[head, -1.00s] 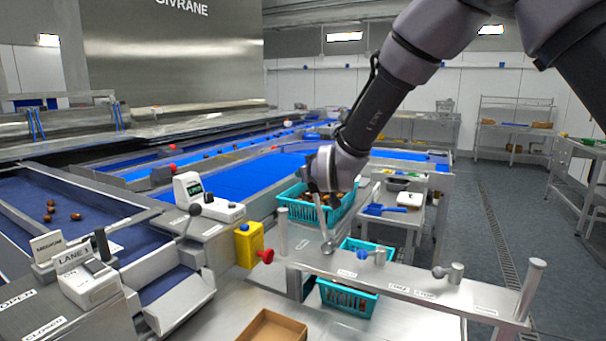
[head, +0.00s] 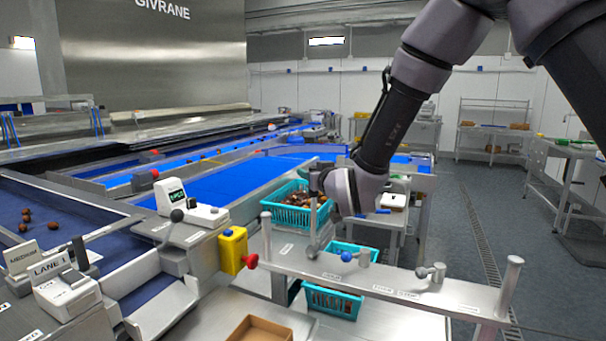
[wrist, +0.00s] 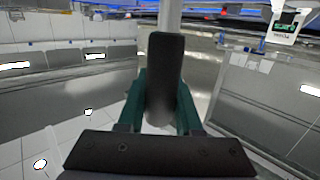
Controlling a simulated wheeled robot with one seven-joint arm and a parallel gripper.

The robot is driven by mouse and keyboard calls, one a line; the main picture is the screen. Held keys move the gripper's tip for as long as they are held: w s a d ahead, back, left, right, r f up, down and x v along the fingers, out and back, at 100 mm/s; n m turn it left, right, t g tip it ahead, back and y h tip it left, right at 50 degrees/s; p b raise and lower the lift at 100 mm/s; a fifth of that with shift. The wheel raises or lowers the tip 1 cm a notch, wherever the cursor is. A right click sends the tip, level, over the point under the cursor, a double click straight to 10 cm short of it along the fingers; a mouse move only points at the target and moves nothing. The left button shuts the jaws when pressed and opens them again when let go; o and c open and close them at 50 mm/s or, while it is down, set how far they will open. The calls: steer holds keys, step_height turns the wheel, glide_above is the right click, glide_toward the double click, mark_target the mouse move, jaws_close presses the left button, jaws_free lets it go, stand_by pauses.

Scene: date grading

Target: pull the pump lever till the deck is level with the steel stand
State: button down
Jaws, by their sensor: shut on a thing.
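The pump lever (head: 314,225) is a thin grey rod rising nearly upright from a pivot on the steel rail top (head: 410,287). My gripper (head: 318,181) is at the lever's upper end; my wrist partly covers it. In the wrist view my gripper (wrist: 163,105) has green fingers on both sides of the dark lever grip (wrist: 166,65) and is shut on it. A teal crate (head: 290,217) of dates stands behind the rail, and another teal crate (head: 333,302) sits lower. I cannot tell which surface is the deck or the steel stand, nor their levels.
A yellow box with a red knob (head: 233,250) stands left. A cardboard box (head: 262,328) is in front.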

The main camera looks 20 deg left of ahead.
steer(key=shift+s+d+f+m+y, duration=0.1)
steer(key=shift+s+d+m+y, duration=0.1)
steer(key=shift+d, duration=0.3)
steer(key=shift+s+d+m+y, duration=0.1)
steer(key=shift+d+m+y, duration=0.1)
steer(key=shift+d, duration=0.25)
steer(key=shift+n+g+h, duration=0.3)
steer(key=shift+n+h, duration=0.4)
steer(key=shift+n, duration=0.1)
steer(key=shift+w+a+f, duration=0.15)
steer(key=shift+a, duration=2.05)
steer(key=shift+n+g+h, duration=0.4)
steer(key=shift+n+h, duration=0.2)
steer(key=shift+h, duration=0.1)
steer(key=shift+w+a+f, duration=0.1)
steer(key=shift+a+f, duration=0.1)
steer(key=shift+a, duration=0.45)
steer(key=shift+a+f, duration=0.2)
steer(key=shift+a, duration=0.5)
steer(key=shift+w+a+f, duration=0.1)
steer(key=shift+a+f, duration=0.1)
steer(key=shift+a, duration=0.45)
